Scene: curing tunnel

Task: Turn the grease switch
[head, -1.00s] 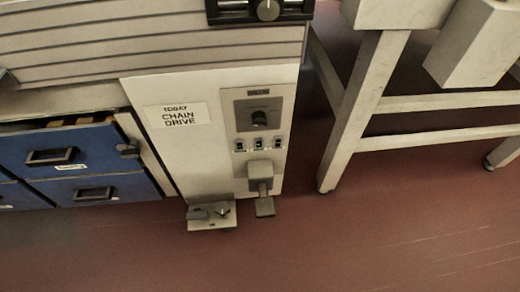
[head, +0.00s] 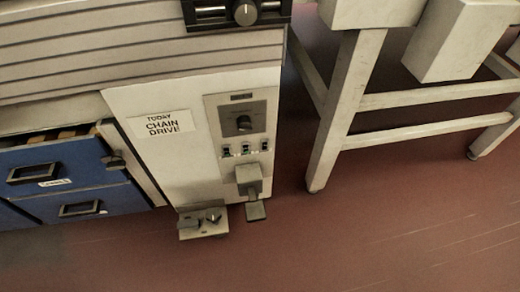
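A pale machine cabinet (head: 170,95) stands left of centre in the head view. Below the knob sits a row of three small dark switches (head: 246,149). Under them is a grey box with a lever-like part (head: 249,180). Another knob (head: 245,12) sits on a black unit at the top edge. I cannot read which control is the grease switch. Neither of my grippers is in view.
Blue drawers (head: 72,175) with dark handles stand at the left. A small bracket or pedal (head: 203,221) juts out low at the cabinet's foot. A white-legged frame (head: 340,120) stands at the right. The reddish floor (head: 330,240) in front is clear.

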